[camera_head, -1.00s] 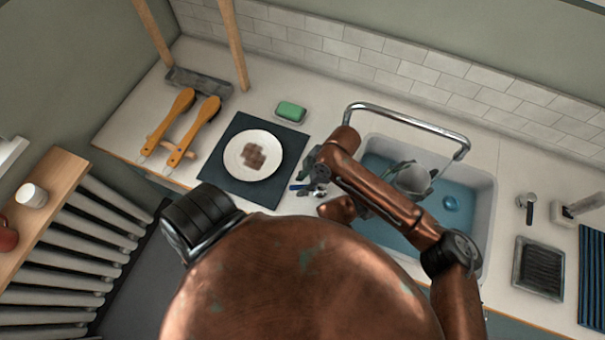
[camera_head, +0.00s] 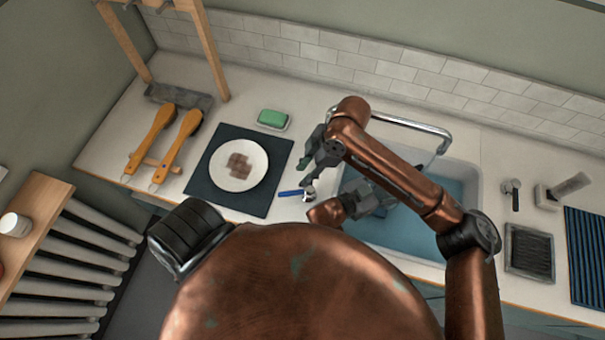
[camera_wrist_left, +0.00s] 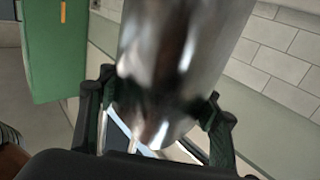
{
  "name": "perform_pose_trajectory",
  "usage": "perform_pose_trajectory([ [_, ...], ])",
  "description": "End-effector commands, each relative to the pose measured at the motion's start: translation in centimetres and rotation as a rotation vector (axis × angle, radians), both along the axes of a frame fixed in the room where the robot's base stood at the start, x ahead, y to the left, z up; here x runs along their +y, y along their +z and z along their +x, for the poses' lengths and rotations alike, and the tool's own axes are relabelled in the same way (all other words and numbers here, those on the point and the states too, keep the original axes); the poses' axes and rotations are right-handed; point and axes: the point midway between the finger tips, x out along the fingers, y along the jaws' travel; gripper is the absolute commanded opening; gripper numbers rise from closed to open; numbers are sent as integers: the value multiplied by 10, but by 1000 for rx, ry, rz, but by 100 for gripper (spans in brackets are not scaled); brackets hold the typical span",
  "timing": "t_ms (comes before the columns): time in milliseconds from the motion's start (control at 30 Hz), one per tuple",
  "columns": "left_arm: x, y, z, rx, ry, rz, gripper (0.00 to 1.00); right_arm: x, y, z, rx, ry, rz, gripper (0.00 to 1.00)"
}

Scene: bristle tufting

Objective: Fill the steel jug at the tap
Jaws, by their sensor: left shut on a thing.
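The steel jug (camera_wrist_left: 178,70) fills the middle of the left wrist view as a shiny, blurred metal cylinder. My left gripper (camera_wrist_left: 155,125) has its fingers on both sides of the jug and is shut on it. In the head view my left gripper (camera_head: 378,199) is over the sink (camera_head: 412,250), partly under my right forearm. The jug is largely or wholly hidden there. The tap (camera_head: 408,124) is a chrome spout arching over the back of the sink. My right gripper (camera_head: 318,152) is left of the sink, above the counter; its finger gap is unclear.
A blue-handled tool (camera_head: 297,192) lies on the counter below my right gripper. Left of it are a plate (camera_head: 239,181) on a dark mat (camera_head: 216,204), green soap (camera_head: 272,118) and two brushes (camera_head: 172,147). A dark tray (camera_head: 529,252) lies right of the sink.

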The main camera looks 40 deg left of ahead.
Motion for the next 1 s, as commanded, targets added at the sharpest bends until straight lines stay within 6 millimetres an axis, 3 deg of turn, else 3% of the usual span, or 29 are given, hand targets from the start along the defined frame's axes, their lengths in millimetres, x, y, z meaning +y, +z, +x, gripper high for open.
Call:
perform_pose_trajectory([
  [267, -3, 3, 6, -6, -1, -1, 8, 0, 0, 0, 0, 0, 0, 30],
  [733, -44, 3, 105, -5, -2, -2, 8, 0, -1, 0, 0, 0, 0, 30],
  [833, -50, 2, 119, -4, -2, -2, 8, 0, 0, 0, 0, 0, 0, 30],
  [1000, -52, 2, 125, -3, -1, -1, 8, 0, -1, 0, 0, 0, 0, 30],
])
